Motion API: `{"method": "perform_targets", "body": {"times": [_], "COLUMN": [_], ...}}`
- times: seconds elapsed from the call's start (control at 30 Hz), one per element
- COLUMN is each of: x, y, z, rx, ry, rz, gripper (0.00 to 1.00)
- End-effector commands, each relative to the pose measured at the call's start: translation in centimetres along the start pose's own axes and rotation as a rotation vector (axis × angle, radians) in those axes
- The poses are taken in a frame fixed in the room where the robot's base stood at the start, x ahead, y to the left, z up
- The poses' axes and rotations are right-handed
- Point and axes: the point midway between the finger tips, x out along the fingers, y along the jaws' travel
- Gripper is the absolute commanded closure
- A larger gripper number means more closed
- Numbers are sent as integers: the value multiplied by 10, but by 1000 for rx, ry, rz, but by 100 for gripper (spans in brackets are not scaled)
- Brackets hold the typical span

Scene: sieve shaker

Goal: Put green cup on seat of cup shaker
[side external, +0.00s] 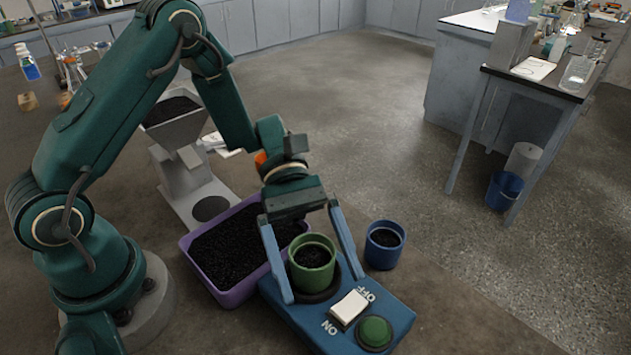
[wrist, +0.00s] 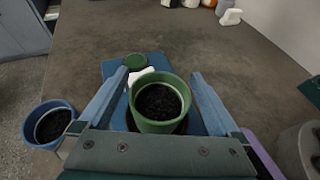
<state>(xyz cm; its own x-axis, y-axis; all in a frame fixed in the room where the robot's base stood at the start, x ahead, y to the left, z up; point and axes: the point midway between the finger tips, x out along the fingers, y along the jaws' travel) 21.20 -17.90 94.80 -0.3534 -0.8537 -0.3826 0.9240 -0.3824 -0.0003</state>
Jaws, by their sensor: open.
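The green cup (side external: 313,262), filled with dark granules, stands upright on the round dark seat (side external: 318,294) of the blue cup shaker (side external: 291,312). It also shows in the wrist view (wrist: 158,102), between the fingers. My gripper (side external: 321,289) is open, with one finger on each side of the cup and a visible gap to it. In the wrist view the open fingers (wrist: 160,80) point past the cup. The shaker carries a white ON/OFF rocker switch (side external: 351,307) and a green button (side external: 375,332).
A blue cup (side external: 384,245) with dark granules stands behind the shaker, to the right. A purple-rimmed tray (side external: 232,297) of dark granules lies left of the shaker. A grey hopper stand (side external: 187,170) rises behind the tray. The bench right of the shaker is clear.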

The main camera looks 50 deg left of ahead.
Motion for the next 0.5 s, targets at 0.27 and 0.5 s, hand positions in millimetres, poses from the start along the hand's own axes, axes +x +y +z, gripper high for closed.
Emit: {"method": "perform_targets", "body": {"times": [0.27,0.5], "x": [-49,-63], "y": [0,0], "z": [12,50], "rx": [6,4], "ry": [6,5], "rz": [2,1], "gripper": [2,2]}}
